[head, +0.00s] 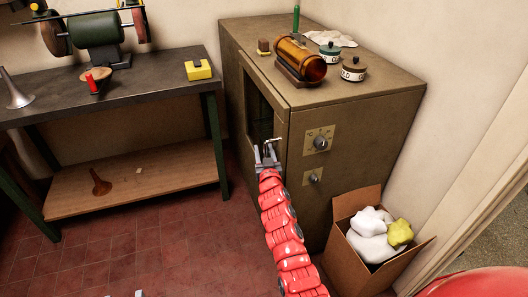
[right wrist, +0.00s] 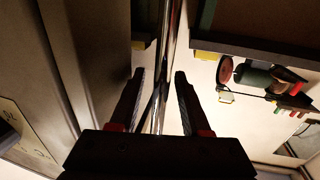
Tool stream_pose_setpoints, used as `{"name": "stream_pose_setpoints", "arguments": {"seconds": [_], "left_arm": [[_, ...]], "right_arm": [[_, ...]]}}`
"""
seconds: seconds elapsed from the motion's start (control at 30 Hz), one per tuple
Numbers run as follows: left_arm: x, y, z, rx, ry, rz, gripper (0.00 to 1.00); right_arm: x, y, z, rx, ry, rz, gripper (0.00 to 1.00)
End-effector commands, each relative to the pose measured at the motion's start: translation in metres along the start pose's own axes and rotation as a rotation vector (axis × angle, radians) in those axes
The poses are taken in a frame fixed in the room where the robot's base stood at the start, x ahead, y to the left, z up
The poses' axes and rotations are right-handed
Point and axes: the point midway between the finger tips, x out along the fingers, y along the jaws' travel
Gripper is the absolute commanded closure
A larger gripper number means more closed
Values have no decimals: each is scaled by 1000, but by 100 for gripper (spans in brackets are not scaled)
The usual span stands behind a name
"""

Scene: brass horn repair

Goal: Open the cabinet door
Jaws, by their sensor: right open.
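The olive-brown metal cabinet (head: 345,125) stands against the wall right of centre in the head view. Its door (head: 262,85) with a dark window is on the left-facing side and looks shut or nearly so; I cannot tell for sure. My right gripper (head: 267,154) is at the door's lower front part, by the metal handle (head: 272,141). In the right wrist view my right gripper (right wrist: 160,95) has its fingers apart, with a shiny bar (right wrist: 170,45) running between them. I cannot tell whether the fingers touch it.
A workbench (head: 120,92) with a grinder (head: 95,32) stands left of the cabinet. A cardboard box (head: 358,262) with rags sits on the floor at its right. The tiled floor (head: 170,245) before the door is clear.

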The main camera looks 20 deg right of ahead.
Motion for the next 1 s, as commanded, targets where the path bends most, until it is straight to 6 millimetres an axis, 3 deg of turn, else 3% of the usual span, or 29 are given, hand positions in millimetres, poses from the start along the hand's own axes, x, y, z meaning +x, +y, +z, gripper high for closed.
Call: {"name": "stream_pose_setpoints", "arguments": {"seconds": [0.17,0.43,1.0], "left_arm": [[0,0,0,0,0,0,50],[0,0,0,0,0,0,50],[0,0,0,0,0,0,50]], "right_arm": [[0,0,0,0,0,0,53],[0,0,0,0,1,0,100],[0,0,-1,0,1,0,100]]}}
